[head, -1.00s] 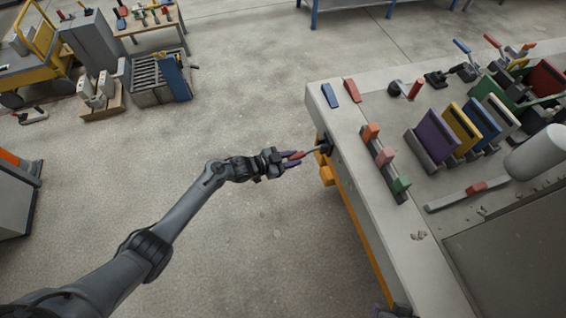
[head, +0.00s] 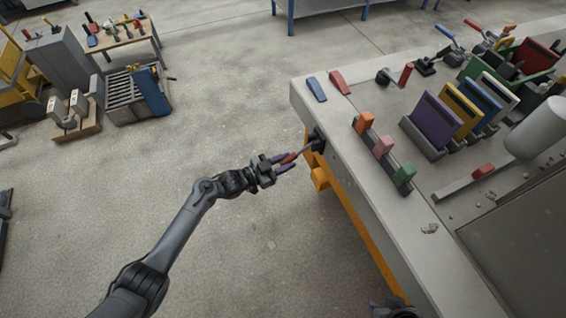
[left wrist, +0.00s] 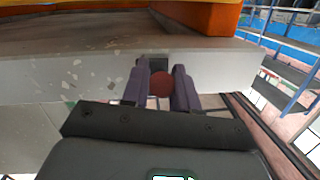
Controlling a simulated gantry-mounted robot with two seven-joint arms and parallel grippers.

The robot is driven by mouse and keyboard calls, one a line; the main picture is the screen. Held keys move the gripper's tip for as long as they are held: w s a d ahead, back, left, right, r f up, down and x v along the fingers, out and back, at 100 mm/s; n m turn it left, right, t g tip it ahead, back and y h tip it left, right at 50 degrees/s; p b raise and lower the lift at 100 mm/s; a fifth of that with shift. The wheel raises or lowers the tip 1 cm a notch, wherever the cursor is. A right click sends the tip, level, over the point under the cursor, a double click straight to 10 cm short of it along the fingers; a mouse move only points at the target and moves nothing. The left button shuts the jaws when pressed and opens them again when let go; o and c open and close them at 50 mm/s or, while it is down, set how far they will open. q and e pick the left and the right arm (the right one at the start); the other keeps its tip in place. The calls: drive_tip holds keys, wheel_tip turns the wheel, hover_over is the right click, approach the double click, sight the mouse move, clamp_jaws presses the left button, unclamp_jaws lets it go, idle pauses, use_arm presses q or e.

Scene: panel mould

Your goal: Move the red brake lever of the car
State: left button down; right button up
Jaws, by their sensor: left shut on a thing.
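The red brake lever (head: 288,158) sticks out from a black mount (head: 317,140) on the side of the grey bench, on a thin rod. My left gripper (head: 284,165) is shut on its red grip, with purple fingers on both sides. In the left wrist view the round red end of the lever (left wrist: 160,84) sits between the two fingers (left wrist: 158,92), in front of the bench side. A dark piece with some purple, seemingly my right gripper (head: 391,308), is cut off at the bottom edge; its jaws cannot be made out.
The grey bench (head: 365,170) carries an orange, pink and green switch row (head: 384,147), coloured upright panels (head: 440,122) and a white cylinder (head: 538,128). Yellow parts (head: 320,178) jut from its side below the lever. The floor (head: 200,130) left of it is open.

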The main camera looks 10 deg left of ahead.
use_arm(q)
drive_tip(key=shift+f, duration=0.1)
drive_tip(key=c, duration=0.9)
unclamp_jaws()
drive_tip(key=shift+d, duration=0.1)
drive_tip(key=shift+p+v, duration=1.7)
drive_tip(key=shift+v, duration=3.7)
